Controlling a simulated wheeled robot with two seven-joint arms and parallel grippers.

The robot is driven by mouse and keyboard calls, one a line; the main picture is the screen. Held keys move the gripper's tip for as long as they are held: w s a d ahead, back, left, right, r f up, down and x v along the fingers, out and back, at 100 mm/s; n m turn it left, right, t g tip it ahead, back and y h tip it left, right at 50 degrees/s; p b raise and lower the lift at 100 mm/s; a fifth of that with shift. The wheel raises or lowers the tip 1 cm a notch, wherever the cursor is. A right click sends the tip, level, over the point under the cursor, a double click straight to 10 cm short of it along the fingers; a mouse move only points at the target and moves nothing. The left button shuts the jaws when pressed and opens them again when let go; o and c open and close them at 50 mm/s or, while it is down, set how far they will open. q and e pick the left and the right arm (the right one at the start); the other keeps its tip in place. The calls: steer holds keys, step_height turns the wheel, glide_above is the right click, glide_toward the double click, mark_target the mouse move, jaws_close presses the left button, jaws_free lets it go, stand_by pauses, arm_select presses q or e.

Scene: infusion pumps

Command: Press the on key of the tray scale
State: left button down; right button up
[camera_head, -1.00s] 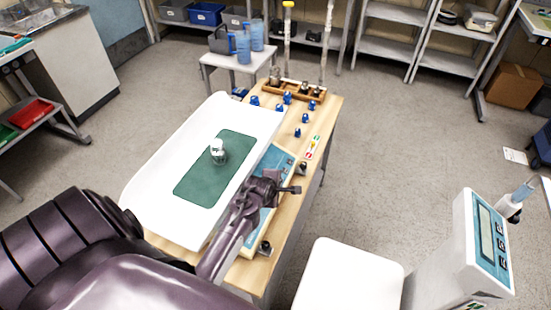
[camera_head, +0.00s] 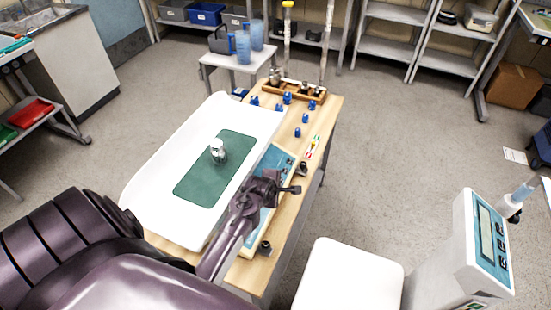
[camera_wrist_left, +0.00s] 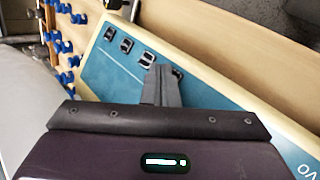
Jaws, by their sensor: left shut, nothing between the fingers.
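The tray scale has a long white tray (camera_head: 150,185) with a green mat (camera_head: 200,187), and a blue-teal key panel (camera_head: 275,157) along its right side. In the left wrist view the panel (camera_wrist_left: 112,72) shows a row of small dark keys (camera_wrist_left: 126,45) near its far edge. My left gripper (camera_head: 266,187) is over the panel, shut and empty. In the wrist view its fingertips (camera_wrist_left: 160,72) lie over the key row and partly hide the last key. I cannot tell whether they touch it. My right gripper is out of view.
A small shiny metal-and-white object (camera_head: 217,150) stands on the mat. Blue pegs or knobs (camera_head: 305,118) and a wooden rack (camera_head: 290,90) are on the wooden table (camera_head: 318,120). A second scale with a display (camera_head: 487,240) stands at the right. Floor between them is clear.

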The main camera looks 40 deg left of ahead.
arm_select(q)
steer(key=shift+f, duration=0.2)
steer(key=shift+a+f, duration=0.15)
steer(key=shift+f, duration=0.05)
steer(key=shift+f, duration=0.15)
stand_by(0.5)
steer(key=shift+d+r+p, duration=0.2)
steer(key=shift+r+p, duration=0.4)
steer(key=shift+p, duration=0.2)
steer(key=shift+r, duration=0.1)
steer(key=shift+r+p, duration=0.25)
steer(key=shift+p, duration=0.1)
steer(key=r+p, duration=0.1)
steer(key=d+r+p, duration=0.1)
steer(key=r+p, duration=0.1)
steer(key=d+r+p, duration=0.1)
steer(key=p, duration=0.1)
steer(key=shift+w+d+r, duration=0.15)
steer(key=shift+w+r, duration=0.1)
steer(key=shift+r, duration=0.15)
